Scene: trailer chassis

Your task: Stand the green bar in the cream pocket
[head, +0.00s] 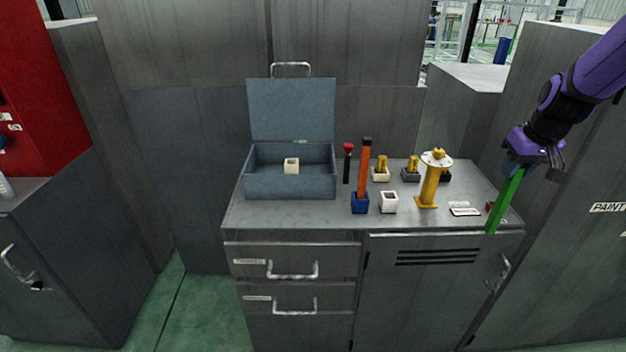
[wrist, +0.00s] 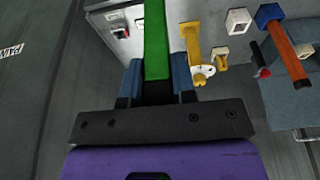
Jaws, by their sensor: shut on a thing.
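The green bar (head: 506,202) hangs from my gripper (head: 522,165), tilted slightly in the head view, over the right front corner of the bench. My gripper is shut on its upper end; the wrist view shows the bar (wrist: 156,40) between the two blue fingers (wrist: 156,82). Whether its lower end touches anything is unclear. A cream square pocket (head: 291,166) with a dark opening sits inside the open blue-grey box, left of my gripper. A whiter square pocket (head: 389,202) stands on the bench, apart from the bar; it also shows in the wrist view (wrist: 237,21).
An orange bar (head: 364,165) stands in a blue pocket (head: 360,203). A yellow flanged post (head: 430,182) stands between the pockets and my gripper. The blue-grey box (head: 290,186) has its lid raised behind. Small yellow-topped blocks (head: 381,174) and a red-topped black tool (head: 348,163) stand behind.

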